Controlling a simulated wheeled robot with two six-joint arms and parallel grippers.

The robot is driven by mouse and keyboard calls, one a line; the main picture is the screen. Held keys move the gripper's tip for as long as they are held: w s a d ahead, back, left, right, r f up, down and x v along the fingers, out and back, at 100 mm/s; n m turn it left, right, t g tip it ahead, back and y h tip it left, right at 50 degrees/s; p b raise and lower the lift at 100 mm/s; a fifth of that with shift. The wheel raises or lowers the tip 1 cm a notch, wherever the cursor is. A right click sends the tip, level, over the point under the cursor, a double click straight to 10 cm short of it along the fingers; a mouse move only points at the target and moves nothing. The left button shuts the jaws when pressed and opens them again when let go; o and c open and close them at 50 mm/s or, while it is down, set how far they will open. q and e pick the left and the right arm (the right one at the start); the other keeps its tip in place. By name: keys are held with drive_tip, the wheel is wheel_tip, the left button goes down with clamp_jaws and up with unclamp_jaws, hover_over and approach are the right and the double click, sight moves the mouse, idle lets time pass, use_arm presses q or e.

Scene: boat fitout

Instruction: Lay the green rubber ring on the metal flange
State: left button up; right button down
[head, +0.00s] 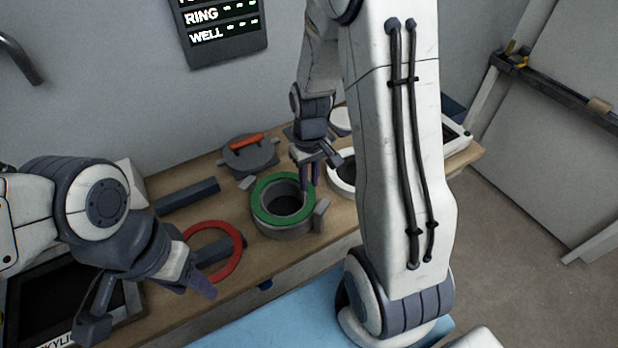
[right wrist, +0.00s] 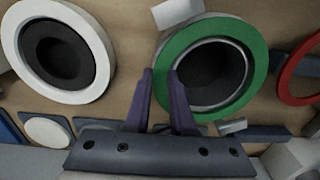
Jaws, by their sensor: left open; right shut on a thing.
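The green rubber ring (head: 257,203) is over the top of the round metal flange (head: 284,231), roughly centred around its dark opening. In the right wrist view the green ring (right wrist: 210,27) encircles the flange's grey inner rim (right wrist: 246,80). Whether it rests fully on the flange is hard to tell. My right gripper (head: 309,188) is shut on the ring's rim, with its fingers (right wrist: 163,78) on either side of the band. My left gripper (head: 150,308) is open and empty at the lower left, near the red ring.
A red ring (head: 237,264) lies left of the flange. A white ring (head: 333,184) is to its right, partly hidden by my right arm. A lid with an orange handle (head: 246,141) and a dark bar (head: 187,197) are behind. A blue surface (head: 300,315) is in front.

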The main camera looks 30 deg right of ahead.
drive_tip(key=shift+f, duration=0.1)
idle(0.3)
drive_tip(key=c, duration=0.7)
unclamp_jaws()
drive_tip(key=shift+s, duration=0.1)
wheel_tip(320, 180, up, 11)
drive_tip(key=s+a+r+n, duration=0.1)
drive_tip(key=s+a+n, duration=0.15)
drive_tip(key=a, duration=0.35)
drive_tip(key=s+a+r+n, duration=0.1)
drive_tip(key=s+a, duration=0.2)
drive_tip(key=a, duration=0.3)
drive_tip(key=s+a+n, duration=0.1)
drive_tip(key=s+a, duration=0.1)
drive_tip(key=s, duration=0.2)
drive_tip(key=s+a+n, duration=0.1)
drive_tip(key=s+a, duration=0.2)
drive_tip(key=s, duration=0.1)
drive_tip(key=s+a+n, duration=0.1)
drive_tip(key=s+a, duration=0.1)
drive_tip(key=s, duration=0.2)
drive_tip(key=shift+s+a+r+n+y+p, duration=0.2)
drive_tip(key=shift+s+r+n+y+p, duration=0.1)
drive_tip(key=shift+y, duration=0.1)
